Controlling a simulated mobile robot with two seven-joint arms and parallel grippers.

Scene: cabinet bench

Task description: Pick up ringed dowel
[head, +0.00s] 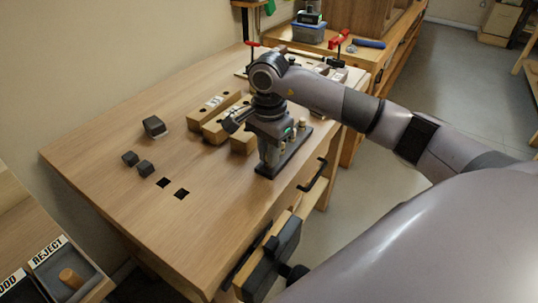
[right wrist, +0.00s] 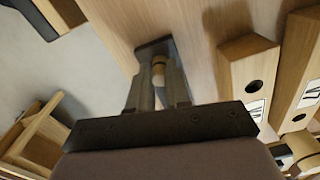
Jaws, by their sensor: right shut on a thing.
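My right gripper (head: 268,168) points down over the near end of a narrow dark rack (head: 294,152) on the bench. It is shut on a light wooden dowel, mostly hidden by the fingers in the head view. In the right wrist view the dowel (right wrist: 158,72) shows between the two fingers of my right gripper (right wrist: 159,88), just above the dark rack (right wrist: 152,48). The ring on it is not clear, and I cannot tell whether its end touches the rack. Another light peg (head: 302,122) stands at the rack's far end. My left gripper is out of view.
Wooden blocks with labels (head: 214,106) lie left of the gripper. Several dark blocks (head: 154,126) and two square holes (head: 163,182) are on the left bench top. A vise (head: 272,258) is on the front edge. A REJECT tray (head: 92,272) holds a dowel.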

